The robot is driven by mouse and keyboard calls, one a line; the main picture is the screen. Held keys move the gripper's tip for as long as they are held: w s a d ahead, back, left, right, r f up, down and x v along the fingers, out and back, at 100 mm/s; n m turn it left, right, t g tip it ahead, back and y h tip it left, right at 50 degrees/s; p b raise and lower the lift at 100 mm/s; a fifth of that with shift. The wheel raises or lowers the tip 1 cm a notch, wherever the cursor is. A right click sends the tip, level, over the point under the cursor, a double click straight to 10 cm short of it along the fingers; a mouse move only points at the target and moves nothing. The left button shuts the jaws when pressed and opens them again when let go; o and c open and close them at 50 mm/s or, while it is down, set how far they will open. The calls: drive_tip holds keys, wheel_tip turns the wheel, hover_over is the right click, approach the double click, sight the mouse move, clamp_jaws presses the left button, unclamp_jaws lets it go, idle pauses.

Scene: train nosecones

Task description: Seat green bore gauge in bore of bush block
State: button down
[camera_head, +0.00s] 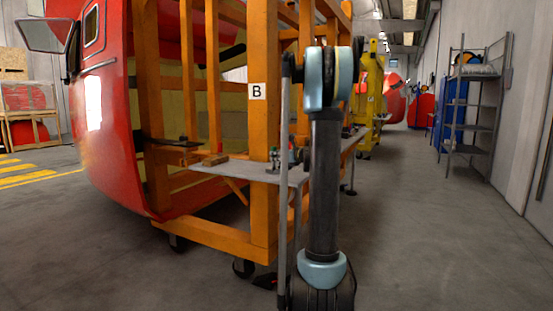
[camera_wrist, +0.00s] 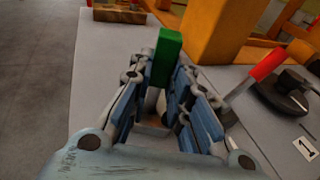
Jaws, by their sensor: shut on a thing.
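The green bore gauge (camera_wrist: 168,44) shows in the wrist view as a green block between the fingertips of my gripper (camera_wrist: 158,78). My gripper is shut on it, over the grey shelf (camera_wrist: 100,60). The gauge's lower part is hidden by the fingers. A pale grey shape shows between the fingers below it; I cannot tell whether it is the bush block or its bore. In the head view a small green spot, perhaps the gauge, shows over the shelf (camera_head: 225,170), beside my arm, which hides most of the gripper.
A dark clamp with a red handle (camera_wrist: 267,64) stands close on the right, by a plate marked 1 (camera_wrist: 306,148). An orange post (camera_wrist: 217,30) rises behind the gauge. A brown block (camera_wrist: 120,14) lies at upper left. The shelf's left part is clear.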

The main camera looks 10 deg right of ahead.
drive_tip(key=shift+f, duration=0.45)
drive_tip(key=c, duration=1.4)
unclamp_jaws()
drive_tip(key=v, duration=1.1)
drive_tip(key=shift+s+d+r, duration=0.1)
drive_tip(key=shift+s+d, duration=0.1)
drive_tip(key=shift+s, duration=0.15)
drive_tip(key=s+a+f+n+g+h, duration=0.1)
drive_tip(key=s+a+f+n+g, duration=0.2)
drive_tip(key=s+a+f+n, duration=0.5)
drive_tip(key=s+a+f+n+g+h, duration=0.15)
drive_tip(key=s+a+n+g, duration=0.35)
drive_tip(key=s, duration=0.8)
drive_tip(key=s+d+f+n+g+h, duration=0.1)
drive_tip(key=s+f+n, duration=0.3)
drive_tip(key=s, duration=0.4)
drive_tip(key=s+d+f+n+g+h, duration=0.1)
drive_tip(key=s+d+f+n+h, duration=0.1)
drive_tip(key=s+f+n, duration=0.3)
drive_tip(key=s+d+f+n+g+h, duration=0.1)
drive_tip(key=s+f+n, duration=0.4)
drive_tip(key=s, duration=0.5)
drive_tip(key=shift+s+d+f+n+h, duration=0.15)
drive_tip(key=shift+d+n+h, duration=0.2)
drive_tip(key=shift+n+h, duration=0.25)
drive_tip(key=shift+s+d+n+h, duration=0.15)
drive_tip(key=shift+d+n+h, duration=0.2)
drive_tip(key=shift+n, duration=0.45)
